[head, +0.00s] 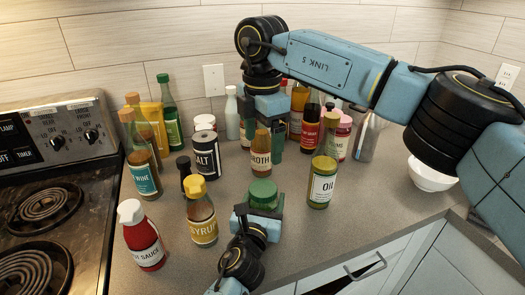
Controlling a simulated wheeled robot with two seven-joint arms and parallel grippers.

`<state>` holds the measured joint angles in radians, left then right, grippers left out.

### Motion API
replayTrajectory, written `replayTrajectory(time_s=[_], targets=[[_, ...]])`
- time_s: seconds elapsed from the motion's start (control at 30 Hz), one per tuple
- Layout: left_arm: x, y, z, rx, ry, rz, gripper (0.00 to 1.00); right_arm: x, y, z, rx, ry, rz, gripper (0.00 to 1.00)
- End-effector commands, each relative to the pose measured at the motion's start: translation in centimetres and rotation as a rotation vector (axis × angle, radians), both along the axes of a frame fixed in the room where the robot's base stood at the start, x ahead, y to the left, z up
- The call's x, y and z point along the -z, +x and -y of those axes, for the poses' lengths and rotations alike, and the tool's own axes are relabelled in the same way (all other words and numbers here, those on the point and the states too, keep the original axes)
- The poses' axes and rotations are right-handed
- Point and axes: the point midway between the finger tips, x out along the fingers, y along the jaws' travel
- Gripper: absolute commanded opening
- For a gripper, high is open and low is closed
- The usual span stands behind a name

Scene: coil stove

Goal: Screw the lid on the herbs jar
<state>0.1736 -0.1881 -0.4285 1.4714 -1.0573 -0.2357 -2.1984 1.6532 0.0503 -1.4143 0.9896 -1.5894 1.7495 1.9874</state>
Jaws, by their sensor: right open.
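A round green lid (263,190) shows near the front edge of the counter, between the syrup and oil bottles. A green body is partly visible under it; its label is hidden, so I cannot confirm that it is the herbs jar. My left gripper (260,212) comes up from the bottom edge, with its fingers beside the green body. I cannot tell whether they press on it. My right gripper (262,138) points down farther back, open, behind and above the broth bottle (261,153). No separate loose lid can be made out.
The oil bottle (322,184), syrup bottle (201,218) and red sauce bottle (141,240) stand nearby. A salt can (206,157) and several bottles stand behind. The coil stove (45,215) is at left, a white bowl (431,176) at right.

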Motion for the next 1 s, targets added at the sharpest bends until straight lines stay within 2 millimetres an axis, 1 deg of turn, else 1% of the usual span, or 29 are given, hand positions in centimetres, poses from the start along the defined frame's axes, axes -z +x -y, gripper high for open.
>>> replayTrajectory(time_s=[0.27, 0.3, 0.47, 0.8, 0.87, 0.97, 1.0], targets=[[0.1, 0.0, 0.0, 0.0, 0.001, -0.002, 0.0, -0.1, 0.0, 0.0, 0.0, 0.0, 0.0, 0.84], [0.1, 0.0, 0.0, 0.0, 0.001, -0.001, 0.67, -0.1, 0.0, 0.0, 0.0, 0.0, 0.0, 0.84], [0.1, 0.0, 0.0, 0.0, 0.001, -0.001, 0.88, -0.1, 0.0, 0.0, 0.0, 0.0, 0.0, 0.84], [0.0, -0.3, -0.1, 0.0, 0.001, -0.001, 0.89, -0.2, 0.0, 0.0, 0.0, 0.0, 0.0, 0.84], [0.1, -0.8, -0.3, -0.001, 0.001, -0.002, 0.89, -0.3, 0.0, 0.0, 0.0, 0.0, 0.0, 0.84], [0.0, -2.3, -0.6, -0.001, 0.003, -0.002, 0.89, -0.7, 0.0, 0.0, 0.0, 0.0, 0.0, 0.84], [0.0, -3.0, -0.8, 0.0, 0.003, -0.002, 0.89, -0.9, 0.0, 0.0, 0.0, 0.0, 0.0, 0.84]])
